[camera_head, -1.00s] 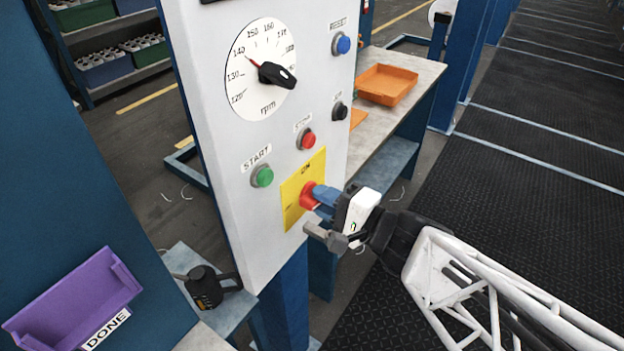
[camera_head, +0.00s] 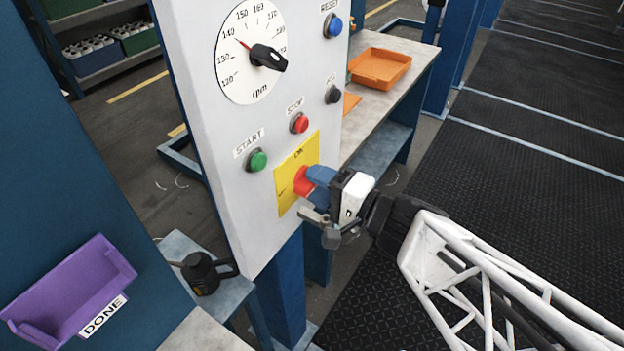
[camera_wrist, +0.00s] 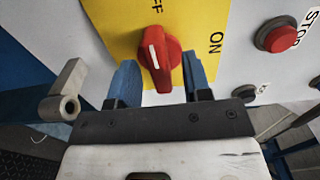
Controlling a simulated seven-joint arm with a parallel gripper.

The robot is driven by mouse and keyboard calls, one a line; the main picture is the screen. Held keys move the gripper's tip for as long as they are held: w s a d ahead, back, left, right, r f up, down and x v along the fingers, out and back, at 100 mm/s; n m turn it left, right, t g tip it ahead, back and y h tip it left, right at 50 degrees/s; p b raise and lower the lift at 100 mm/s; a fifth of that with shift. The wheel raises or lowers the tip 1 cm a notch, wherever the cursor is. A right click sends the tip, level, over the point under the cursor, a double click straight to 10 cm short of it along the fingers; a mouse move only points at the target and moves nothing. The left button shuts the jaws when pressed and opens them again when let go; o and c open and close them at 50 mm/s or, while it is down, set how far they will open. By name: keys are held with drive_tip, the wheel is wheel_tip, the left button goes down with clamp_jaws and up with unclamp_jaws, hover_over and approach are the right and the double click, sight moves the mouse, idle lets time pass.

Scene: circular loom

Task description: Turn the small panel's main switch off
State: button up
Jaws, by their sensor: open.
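The main switch is a red rotary knob (camera_wrist: 158,58) on a yellow plate (camera_wrist: 115,22) low on the grey panel (camera_head: 240,215). In the wrist view its white mark points up toward the partly hidden "OFF" label, slanted slightly left; the "ON" label lies to the right. In the head view the knob (camera_head: 303,182) is partly hidden by my gripper (camera_head: 318,178). My gripper's blue fingers (camera_wrist: 160,85) are open, one on each side of the knob's lower part, with visible gaps between them and it.
A red STOP button (camera_head: 299,123), a green START button (camera_head: 257,160), a black button (camera_head: 333,94) and a blue RESET button (camera_head: 333,25) are on the same panel. A speed dial (camera_head: 235,75) is above. An orange tray (camera_head: 380,68) stands on a bench behind.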

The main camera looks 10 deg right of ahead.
drive_tip(key=v, duration=0.6)
drive_tip(key=shift+s+d, duration=0.25)
idle(0.4)
drive_tip(key=shift+a, duration=0.1)
idle(0.6)
drive_tip(key=s+a+n+g+h, duration=0.4)
drive_tip(key=s+n+g, duration=0.1)
drive_tip(key=g, duration=0.5)
drive_tip(key=w+d+r+n+h, duration=0.2)
drive_tip(key=d+r+n+h, duration=0.1)
drive_tip(key=d+r+h, duration=0.2)
drive_tip(key=shift+d+r+n+h, duration=0.35)
drive_tip(key=shift+d+h, duration=0.8)
drive_tip(key=shift+h, duration=0.85)
drive_tip(key=shift+w+f, duration=0.1)
